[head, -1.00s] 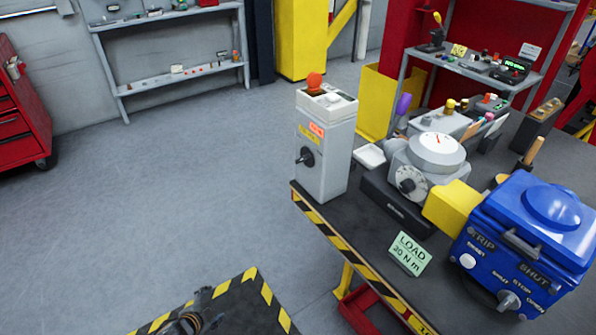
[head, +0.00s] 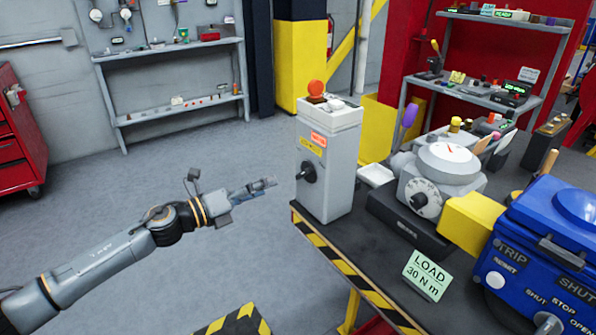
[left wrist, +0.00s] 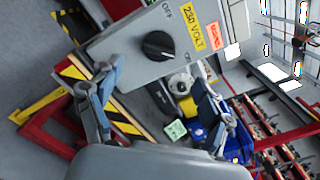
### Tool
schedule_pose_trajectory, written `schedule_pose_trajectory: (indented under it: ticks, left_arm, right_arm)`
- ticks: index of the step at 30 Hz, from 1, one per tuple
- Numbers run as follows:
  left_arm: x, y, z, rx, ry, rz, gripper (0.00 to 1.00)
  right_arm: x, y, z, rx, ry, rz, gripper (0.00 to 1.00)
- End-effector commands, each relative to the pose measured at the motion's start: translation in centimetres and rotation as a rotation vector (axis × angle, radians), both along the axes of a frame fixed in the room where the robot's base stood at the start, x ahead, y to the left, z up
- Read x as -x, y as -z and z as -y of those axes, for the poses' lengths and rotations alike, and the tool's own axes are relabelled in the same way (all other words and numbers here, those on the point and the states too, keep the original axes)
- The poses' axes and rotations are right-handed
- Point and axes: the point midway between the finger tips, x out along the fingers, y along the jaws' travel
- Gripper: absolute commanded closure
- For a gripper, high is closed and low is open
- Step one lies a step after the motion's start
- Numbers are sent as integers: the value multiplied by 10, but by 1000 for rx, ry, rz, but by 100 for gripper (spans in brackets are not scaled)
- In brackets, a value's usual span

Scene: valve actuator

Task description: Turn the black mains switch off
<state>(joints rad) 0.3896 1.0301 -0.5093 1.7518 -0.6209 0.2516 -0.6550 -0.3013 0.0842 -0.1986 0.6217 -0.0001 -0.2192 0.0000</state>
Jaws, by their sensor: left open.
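The black mains switch (head: 307,171) is a round knob on the front of an upright light-grey box (head: 338,165) at the table's near left corner. In the left wrist view the knob (left wrist: 158,45) sits between the OFF and ON markings, beside a yellow "230 VOLT" label. A pale mark on it seems to lie towards ON, but it is small. My left gripper (head: 268,186) is open and empty, left of the box and apart from the switch. In the left wrist view its fingers (left wrist: 158,88) are spread below the knob. My right gripper is not in view.
An orange button (head: 316,87) tops the grey box. A gauge unit (head: 447,162), yellow block (head: 470,220), blue actuator (head: 545,250) and green LOAD sign (head: 426,275) stand to the right on the dark table with a striped edge (head: 345,262). Open floor lies left of the box.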

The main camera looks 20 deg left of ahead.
Motion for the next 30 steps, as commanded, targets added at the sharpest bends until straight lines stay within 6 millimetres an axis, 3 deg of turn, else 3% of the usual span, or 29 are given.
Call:
schedule_pose_trajectory:
  ticks: [9, 15, 28, 30]
  left_arm:
    - [-51, -4, 40, 4, 1, 2, 21]
    - [-72, -1, 56, 3, 0, -1, 21]
    - [-78, 0, 62, 2, 0, -1, 21]
    - [-78, 0, 61, 2, 0, -1, 35]
  right_arm:
    - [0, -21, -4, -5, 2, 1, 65]
    - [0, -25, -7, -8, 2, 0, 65]
    - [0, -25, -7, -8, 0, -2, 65]
    - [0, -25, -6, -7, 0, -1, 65]
